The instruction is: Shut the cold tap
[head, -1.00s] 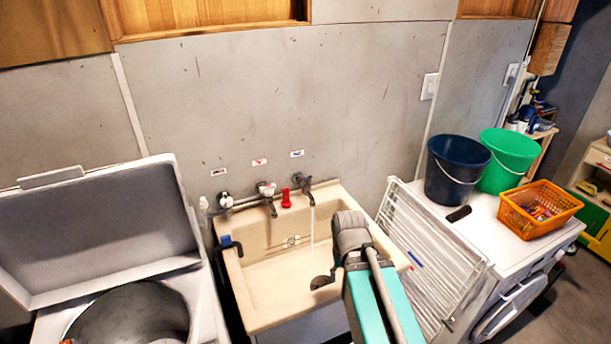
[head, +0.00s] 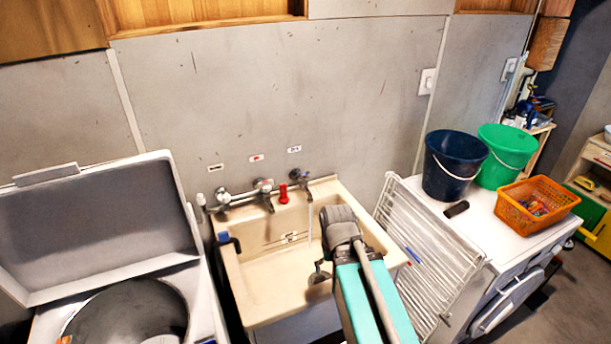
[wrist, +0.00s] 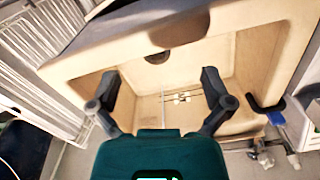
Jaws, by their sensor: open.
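Three wall taps stand in a row above the cream sink (head: 232,285): a left tap (head: 222,197), a middle tap (head: 264,187) and a right tap (head: 303,178). A thin water stream (head: 309,225) falls from the right tap into the basin. Small labels sit above the taps; the right one (head: 294,149) looks bluish, its text too small to read. My gripper (wrist: 158,75) is open and empty, its two dark fingers spread over the sink. In the head view it is mostly hidden by my wrist, in front of and below the right tap. It is apart from the taps.
A red object (head: 283,193) stands between the middle and right taps. A white drying rack (head: 425,265) leans at the sink's right. An open-lidded washer (head: 95,225) stands left. Buckets and an orange basket (head: 536,208) are on the right machine.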

